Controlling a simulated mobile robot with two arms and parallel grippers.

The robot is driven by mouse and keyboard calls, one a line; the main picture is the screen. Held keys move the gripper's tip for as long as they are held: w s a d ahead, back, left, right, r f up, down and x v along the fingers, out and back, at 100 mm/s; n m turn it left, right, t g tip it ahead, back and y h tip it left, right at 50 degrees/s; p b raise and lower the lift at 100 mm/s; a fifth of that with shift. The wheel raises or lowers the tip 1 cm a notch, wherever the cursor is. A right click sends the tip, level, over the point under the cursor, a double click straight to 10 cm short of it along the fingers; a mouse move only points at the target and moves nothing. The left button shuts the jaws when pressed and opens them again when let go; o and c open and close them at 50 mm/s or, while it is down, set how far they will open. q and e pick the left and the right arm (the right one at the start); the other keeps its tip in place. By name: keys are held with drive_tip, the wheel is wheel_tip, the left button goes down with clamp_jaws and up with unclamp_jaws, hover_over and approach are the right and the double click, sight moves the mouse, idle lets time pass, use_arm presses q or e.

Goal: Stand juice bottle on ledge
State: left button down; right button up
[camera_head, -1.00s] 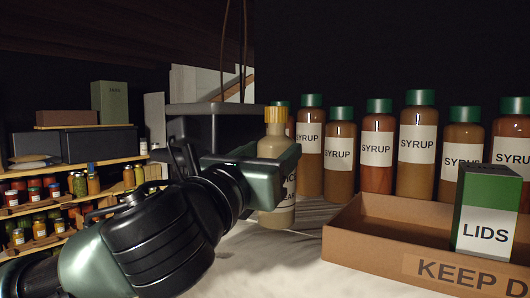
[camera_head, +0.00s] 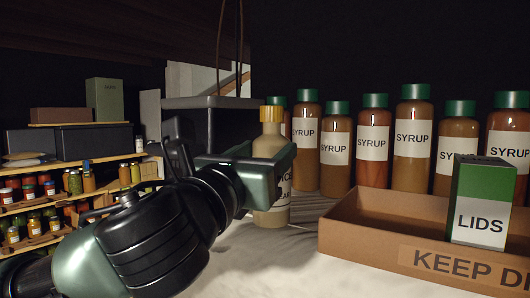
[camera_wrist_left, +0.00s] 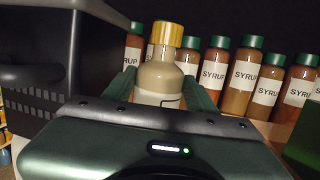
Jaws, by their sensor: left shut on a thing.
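The juice bottle (camera_head: 272,150) is cloudy beige with a yellow cap and a white label, partly hidden by my gripper. It is upright over the pale ledge (camera_head: 285,258); I cannot tell whether its base touches the surface. My left gripper (camera_head: 268,180) is shut on the bottle around its body. In the left wrist view the bottle (camera_wrist_left: 160,75) stands upright between the green fingers (camera_wrist_left: 163,90). My right gripper is not in view.
Several syrup bottles (camera_head: 372,145) with green caps stand in a row behind. A cardboard tray (camera_head: 375,238) holding a green LIDS box (camera_head: 481,200) is at the right. A dark bin (camera_head: 200,118) stands behind my gripper. Jar shelves (camera_head: 75,205) are at the left.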

use_arm(q)
drive_tip(key=shift+c, duration=2)
unclamp_jaws()
drive_tip(key=shift+s+a+f, duration=0.1)
drive_tip(key=shift+s, duration=0.15)
drive_tip(key=b+v, duration=0.3)
drive_tip(key=v, duration=0.4)
drive_tip(key=shift+s+b, duration=0.15)
drive_tip(key=shift+b, duration=0.2)
